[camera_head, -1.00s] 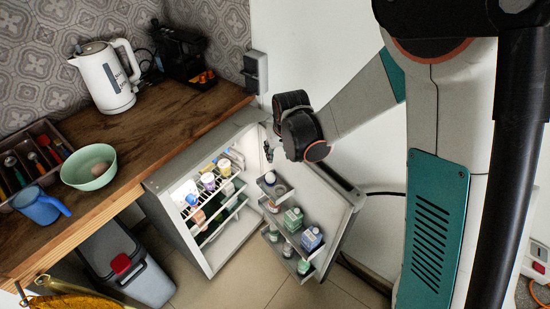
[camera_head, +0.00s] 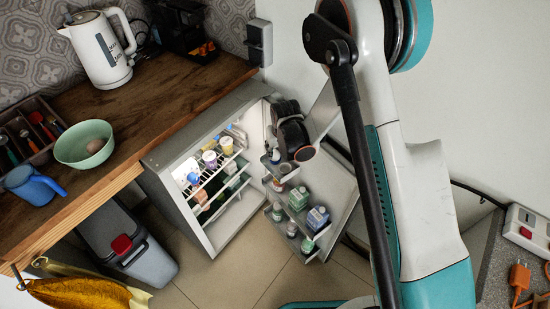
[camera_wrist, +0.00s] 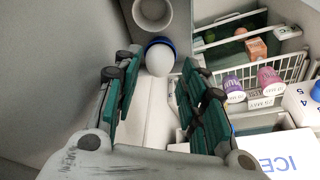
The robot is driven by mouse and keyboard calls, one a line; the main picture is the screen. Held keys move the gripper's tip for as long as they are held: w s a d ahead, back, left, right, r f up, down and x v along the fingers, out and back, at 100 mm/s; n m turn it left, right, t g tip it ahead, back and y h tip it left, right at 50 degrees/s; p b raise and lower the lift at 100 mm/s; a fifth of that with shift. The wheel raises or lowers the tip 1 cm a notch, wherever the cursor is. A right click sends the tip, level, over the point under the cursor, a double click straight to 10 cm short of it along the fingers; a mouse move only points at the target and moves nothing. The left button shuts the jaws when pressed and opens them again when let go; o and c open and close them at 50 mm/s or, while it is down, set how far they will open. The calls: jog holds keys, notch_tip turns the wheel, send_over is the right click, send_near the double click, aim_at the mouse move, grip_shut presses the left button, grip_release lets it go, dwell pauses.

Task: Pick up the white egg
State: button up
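The white egg (camera_wrist: 160,60) sits upright in a blue-rimmed cup (camera_wrist: 148,43) on the open fridge door's upper shelf in the wrist view. My gripper (camera_wrist: 160,78) is open, with its green-padded fingers to the left and right of the egg's near side. Nothing is held between them. In the head view my gripper (camera_head: 268,142) points down at the upper door shelf (camera_head: 270,171). The egg is too small there to make out surely.
The fridge (camera_head: 185,215) stands open, with bottles on its lower door shelves (camera_head: 290,245) and tubs on a wire rack (camera_head: 210,172).

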aim_at(275, 152)
jog(key=shift+w+a+b+x, duration=0.15)
jog(key=shift+b+x, duration=0.35)
jog(key=shift+x, duration=0.5)
jog(key=shift+w+b+x, duration=0.15)
jog(key=shift+b+x, duration=0.3)
jog(key=shift+x, duration=0.55)
jog(key=shift+w+a+b+x, duration=0.15)
jog(key=shift+b+x, duration=0.35)
jog(key=shift+x, duration=0.45)
jog(key=shift+r, duration=0.25)
jog(key=shift+c, duration=0.4)
jog(key=c, duration=0.6)
